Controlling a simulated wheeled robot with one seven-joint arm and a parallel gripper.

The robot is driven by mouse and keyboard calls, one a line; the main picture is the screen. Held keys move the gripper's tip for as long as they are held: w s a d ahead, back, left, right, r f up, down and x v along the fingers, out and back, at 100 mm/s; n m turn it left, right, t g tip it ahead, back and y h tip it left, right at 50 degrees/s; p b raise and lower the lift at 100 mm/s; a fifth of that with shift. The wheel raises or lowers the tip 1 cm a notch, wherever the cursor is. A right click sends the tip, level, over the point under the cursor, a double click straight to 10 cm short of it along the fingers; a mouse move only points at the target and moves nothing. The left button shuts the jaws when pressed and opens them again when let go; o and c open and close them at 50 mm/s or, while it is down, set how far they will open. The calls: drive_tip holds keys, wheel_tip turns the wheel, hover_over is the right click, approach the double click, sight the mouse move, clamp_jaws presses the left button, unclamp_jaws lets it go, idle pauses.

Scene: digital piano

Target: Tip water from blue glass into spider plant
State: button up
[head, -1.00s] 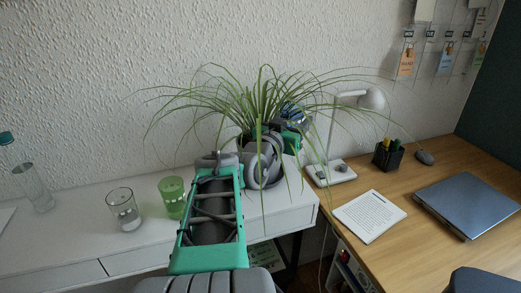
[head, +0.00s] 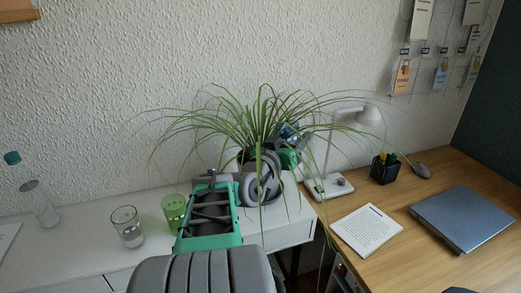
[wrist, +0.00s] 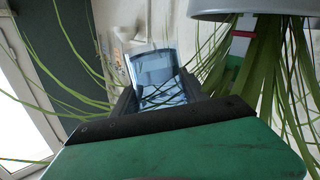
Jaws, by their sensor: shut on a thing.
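The spider plant (head: 258,122) stands on the white desk, its long leaves arching widely; my arm hides most of its pot in the head view. My gripper (head: 289,142) is just right of the plant's middle, among the leaves. It is shut on the blue glass (head: 289,129), which is partly covered by leaves. In the wrist view the blue glass (wrist: 157,75) sits between the dark fingers, with leaves (wrist: 265,75) around it and the grey pot rim (wrist: 255,8) at upper right. I cannot make out water in the glass or its exact tilt.
A green glass (head: 173,212), a clear glass (head: 127,228) and a bottle (head: 38,203) stand on the white desk at left. A white lamp (head: 330,187) stands close right of the plant.

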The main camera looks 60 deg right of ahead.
drive_tip(key=shift+w+n+p, duration=0.45)
drive_tip(key=shift+n+p, duration=0.35)
drive_tip(key=shift+p, duration=0.1)
drive_tip(key=w+n+p, duration=0.1)
drive_tip(key=p, duration=0.1)
drive_tip(key=shift+d+r+p, duration=0.1)
drive_tip(key=shift+r+p, duration=0.25)
drive_tip(key=shift+p, duration=0.05)
drive_tip(key=shift+w+f+n+p, duration=0.55)
drive_tip(key=shift+n+p, duration=0.2)
drive_tip(key=shift+n, duration=0.35)
drive_tip(key=shift+r+p, duration=0.4)
drive_tip(key=shift+p, duration=0.25)
drive_tip(key=shift+w+n+p, duration=0.1)
drive_tip(key=shift+n+p, duration=0.75)
drive_tip(key=shift+n, duration=0.05)
drive_tip(key=shift+f+n+p, duration=0.3)
drive_tip(key=shift+n+p, duration=0.5)
drive_tip(key=shift+f+n+p, duration=0.3)
drive_tip(key=shift+n+p, duration=0.45)
drive_tip(key=shift+n, duration=0.05)
drive_tip(key=shift+r+n+p, duration=0.5)
drive_tip(key=shift+n+p, duration=0.5)
drive_tip(key=shift+p, duration=0.35)
